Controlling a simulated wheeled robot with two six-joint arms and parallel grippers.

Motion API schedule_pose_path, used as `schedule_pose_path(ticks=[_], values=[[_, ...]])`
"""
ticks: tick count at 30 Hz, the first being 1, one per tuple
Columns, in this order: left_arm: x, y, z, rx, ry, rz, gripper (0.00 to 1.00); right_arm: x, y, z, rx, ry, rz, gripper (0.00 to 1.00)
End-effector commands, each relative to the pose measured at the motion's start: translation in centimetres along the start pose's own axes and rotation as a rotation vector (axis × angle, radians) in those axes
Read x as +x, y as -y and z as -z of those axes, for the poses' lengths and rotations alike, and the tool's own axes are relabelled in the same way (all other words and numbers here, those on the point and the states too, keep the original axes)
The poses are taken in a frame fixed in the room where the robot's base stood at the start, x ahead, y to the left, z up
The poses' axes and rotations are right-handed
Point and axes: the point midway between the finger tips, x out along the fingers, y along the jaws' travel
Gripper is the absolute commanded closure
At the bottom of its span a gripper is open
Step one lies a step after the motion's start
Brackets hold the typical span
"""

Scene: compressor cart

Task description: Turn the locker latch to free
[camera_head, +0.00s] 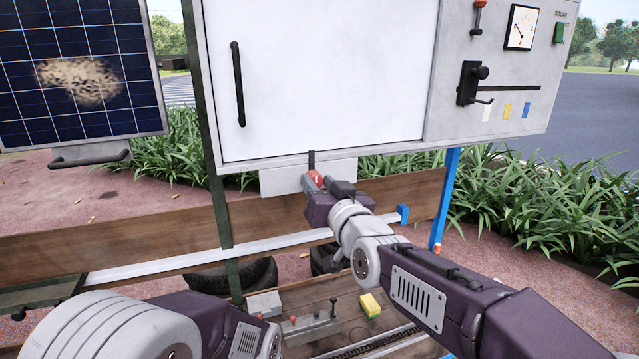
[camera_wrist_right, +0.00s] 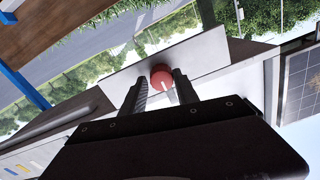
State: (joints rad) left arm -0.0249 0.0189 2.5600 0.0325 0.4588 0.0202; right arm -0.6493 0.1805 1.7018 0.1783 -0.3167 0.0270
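The locker latch is a red round knob (camera_head: 314,179) on a pale plate (camera_head: 285,180) below the locker's white door (camera_head: 330,80). A dark strip stands just above the knob at the door's bottom edge. In the right wrist view the knob (camera_wrist_right: 161,77) shows a white mark on its face, slanting to the lower right. My right gripper (camera_head: 322,180) is at the knob. In the right wrist view its two fingers (camera_wrist_right: 160,88) are apart, one on each side of the knob, with no firm contact visible. My left gripper is out of view; only its arm shows at lower left.
The door has a black handle (camera_head: 238,84). A control panel with a gauge (camera_head: 521,27) and black lever (camera_head: 470,84) is at right. A solar panel (camera_head: 80,70) hangs at left. Below, a wooden deck holds grey blocks and a yellow block (camera_head: 370,304).

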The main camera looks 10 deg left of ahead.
Motion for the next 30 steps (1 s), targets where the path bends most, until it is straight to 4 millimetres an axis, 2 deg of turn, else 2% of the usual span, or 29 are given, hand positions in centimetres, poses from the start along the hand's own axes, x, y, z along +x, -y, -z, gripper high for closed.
schedule_pose_path(ticks=[1, 3, 11, 17, 30], values=[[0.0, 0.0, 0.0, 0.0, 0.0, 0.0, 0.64, 0.0, 0.0, 0.0, 0.0, 0.0, 0.0, 0.8], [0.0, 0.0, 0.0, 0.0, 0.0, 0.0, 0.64, 0.0, 0.0, 0.0, 0.0, 0.0, 0.0, 1.0], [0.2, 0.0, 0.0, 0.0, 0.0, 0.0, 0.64, 0.0, 0.0, -0.1, 0.014, 0.001, 0.0, 1.0], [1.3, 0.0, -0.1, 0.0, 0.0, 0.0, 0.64, 0.0, -0.1, -0.3, 0.091, 0.0, 0.0, 1.0], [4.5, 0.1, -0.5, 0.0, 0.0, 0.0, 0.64, 0.0, -0.1, -0.4, 0.476, 0.001, 0.0, 1.0]])
